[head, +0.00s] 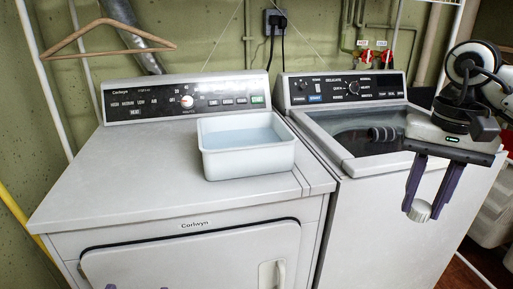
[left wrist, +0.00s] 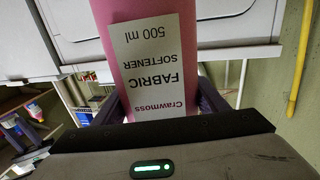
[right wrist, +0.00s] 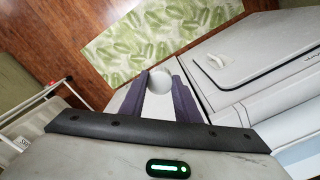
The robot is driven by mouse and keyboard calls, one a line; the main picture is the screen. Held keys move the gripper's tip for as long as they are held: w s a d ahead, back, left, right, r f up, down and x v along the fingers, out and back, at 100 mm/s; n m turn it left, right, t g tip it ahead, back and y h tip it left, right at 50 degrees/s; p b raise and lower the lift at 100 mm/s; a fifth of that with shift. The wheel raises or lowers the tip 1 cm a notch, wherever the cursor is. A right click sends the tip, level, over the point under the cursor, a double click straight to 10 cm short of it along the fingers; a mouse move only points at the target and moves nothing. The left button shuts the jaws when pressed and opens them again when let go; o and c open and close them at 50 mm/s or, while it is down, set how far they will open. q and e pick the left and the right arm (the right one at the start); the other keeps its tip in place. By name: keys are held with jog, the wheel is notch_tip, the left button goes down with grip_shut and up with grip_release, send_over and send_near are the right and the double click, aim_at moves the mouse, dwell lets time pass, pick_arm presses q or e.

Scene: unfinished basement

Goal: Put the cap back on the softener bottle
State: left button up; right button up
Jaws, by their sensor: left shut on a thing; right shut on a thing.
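The pink softener bottle (left wrist: 165,30), with a white label (left wrist: 155,65), fills the middle of the left wrist view. My left gripper (left wrist: 165,92) is shut around it. In the head view only small purple tips of that gripper show at the bottom edge, and the bottle is out of sight. The bottle's mouth is not visible. The white round cap (head: 419,210) is between the fingertips of my right gripper (head: 430,205), in front of the washer. The cap also shows in the right wrist view (right wrist: 160,80). My right gripper is shut on it, apart from the bottle.
A white tub (head: 248,165) with water stands on the dryer (head: 120,190), whose front top is clear. The washer (head: 390,220) stands to its right. A wooden hanger (head: 108,24) hangs at upper left. A green leaf-patterned mat (right wrist: 150,35) lies on the wood floor.

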jog(key=s+a+f+n, duration=0.5)
jog(key=s+a+f, duration=0.4)
jog(key=s+f, duration=0.2)
notch_tip(320, 180, down, 2)
jog(key=shift+f, duration=0.1)
pick_arm(q)
jog(key=shift+d, duration=0.1)
jog(key=w+d+m+g+h, duration=0.2)
jog(key=d+m+h, duration=0.2)
jog(key=d, duration=0.3)
jog(key=w+d+r+m+g+h, duration=0.1)
jog(key=w+d+m+g+h, duration=0.1)
jog(key=d+m+h, duration=0.2)
jog(key=shift+d+h, duration=1.8)
jog(key=shift+d, duration=0.25)
